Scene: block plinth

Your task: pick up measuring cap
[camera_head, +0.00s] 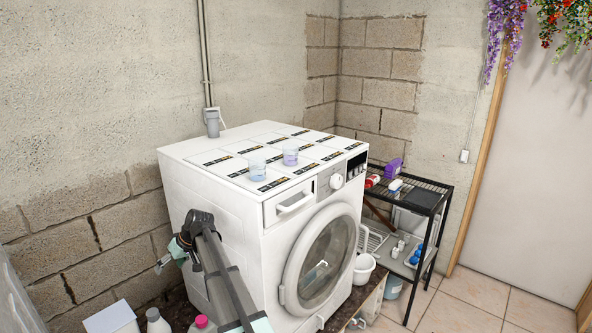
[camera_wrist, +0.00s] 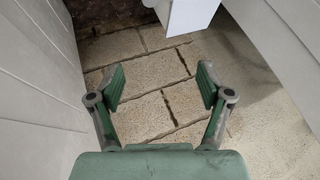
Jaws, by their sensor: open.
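Two small clear cups stand on top of the white washing machine (camera_head: 196,182) in the head view. One cup (camera_head: 257,170) has a bluish tint and is nearer the machine's front left. The other cup (camera_head: 290,156) looks purple and is a little behind and to the right. I cannot tell which one is the measuring cap. My gripper (camera_wrist: 160,84) is open and empty in the wrist view, facing the block wall. In the head view it is low at the machine's left side, below the top and apart from both cups. The cups are not in the wrist view.
A white box (camera_head: 112,318) and bottles (camera_head: 157,321) stand at the lower left; a white box (camera_wrist: 190,14) shows in the wrist view. A black rack (camera_head: 431,197) with several items stands right of the machine.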

